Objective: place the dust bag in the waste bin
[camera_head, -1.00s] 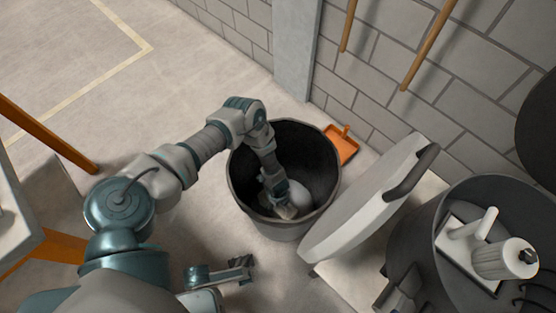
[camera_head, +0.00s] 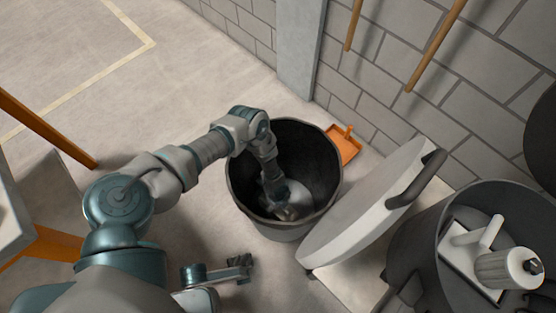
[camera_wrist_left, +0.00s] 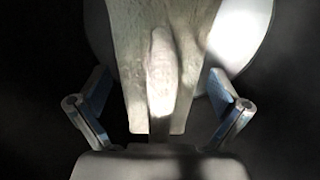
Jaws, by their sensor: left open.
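The dark grey waste bin (camera_head: 238,185) stands open on the floor, with my left forearm reaching down into it. My left gripper (camera_head: 286,212) is low inside the bin, beside a pale rounded thing, probably the dust bag (camera_head: 299,194), partly hidden by the gripper. In the left wrist view, the left gripper (camera_wrist_left: 157,108) has its two fingers spread apart. A beige panel of the bag (camera_wrist_left: 130,50) lies between and beyond them, with a pale round shape behind. Contact with the fingers cannot be made out. My right gripper (camera_head: 240,266) is low over the floor, left of the bin; its jaws are unclear.
A large pale lid (camera_head: 365,210) with a dark handle leans right of the bin. A dark drum (camera_head: 408,235) holding a white filter-like part stands at far right. An orange dustpan (camera_head: 344,146) lies behind the bin near the block wall. The floor at upper left is clear.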

